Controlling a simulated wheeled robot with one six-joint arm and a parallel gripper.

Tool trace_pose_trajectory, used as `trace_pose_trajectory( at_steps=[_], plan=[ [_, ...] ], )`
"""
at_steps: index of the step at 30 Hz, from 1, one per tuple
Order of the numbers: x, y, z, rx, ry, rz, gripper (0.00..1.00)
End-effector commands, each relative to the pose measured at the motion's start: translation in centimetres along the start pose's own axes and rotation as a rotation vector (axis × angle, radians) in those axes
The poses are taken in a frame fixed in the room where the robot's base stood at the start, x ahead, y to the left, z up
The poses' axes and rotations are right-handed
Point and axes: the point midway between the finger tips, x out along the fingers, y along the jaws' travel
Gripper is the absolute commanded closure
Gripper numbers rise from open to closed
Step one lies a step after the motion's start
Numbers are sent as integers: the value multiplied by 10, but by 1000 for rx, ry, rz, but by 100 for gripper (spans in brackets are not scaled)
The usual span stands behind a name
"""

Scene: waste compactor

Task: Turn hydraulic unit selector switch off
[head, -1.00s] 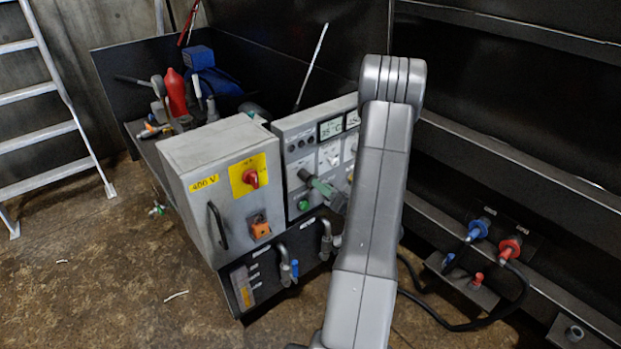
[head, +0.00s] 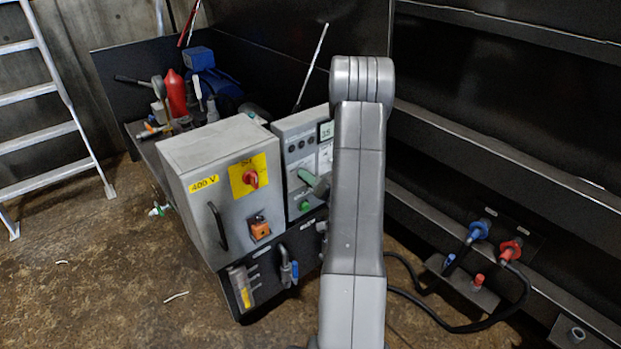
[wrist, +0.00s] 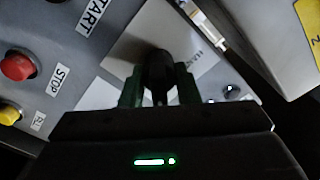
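A dark switch knob (wrist: 159,70) on a pale plate shows in the wrist view, on the grey control panel (head: 291,130). The tilted lettering beside it is only partly readable, and I cannot tell which position the knob points to. My gripper (wrist: 159,92) has its two green fingers on either side of this knob. I cannot tell whether they touch it. In the head view my gripper (head: 312,184) is at the panel's front, partly hidden by my arm. My arm also hides the panel's right part.
A grey cabinet (head: 208,205) with a red rotary switch (head: 250,179) stands left of the panel. The wrist view shows a red button (wrist: 17,65) marked STOP and a yellow button (wrist: 9,114). Pipes with a blue handle (head: 294,272) sit below the panel.

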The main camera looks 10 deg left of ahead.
Motion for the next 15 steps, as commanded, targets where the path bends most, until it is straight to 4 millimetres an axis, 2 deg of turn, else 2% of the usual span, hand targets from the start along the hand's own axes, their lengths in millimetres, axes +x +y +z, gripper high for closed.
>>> trace_pose_trajectory(
  at_steps=[8,15],
  plan=[
    [0,1,1,-40,1,0,94],
    [0,2,4,-180,2,-1,94]
  ],
)
